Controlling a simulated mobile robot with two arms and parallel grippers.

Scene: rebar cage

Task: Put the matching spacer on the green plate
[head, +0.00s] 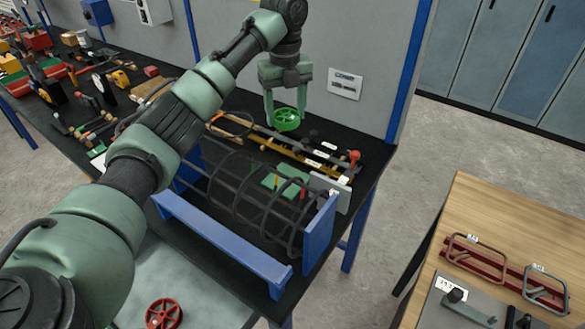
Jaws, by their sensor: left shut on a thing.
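A green wheel-shaped spacer (287,120) hangs between the fingers of my left gripper (285,116), which is shut on it. The gripper points down above the back part of the black workbench, above and behind the rebar cage. The green plate (271,182) shows low behind the dark bars of the rebar cage (232,187), near its right end. Bars partly cover the plate. The spacer is well above the plate and apart from it. A red wheel-shaped spacer (163,313) lies on a grey surface at the bottom. My right gripper is not in view.
A blue frame (225,240) with upright ends holds the cage at the bench's front. Rods and tools (290,148) lie behind it. Hand tools crowd the bench's left. A wooden table (480,205) with red and grey fixtures stands at right, across open floor.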

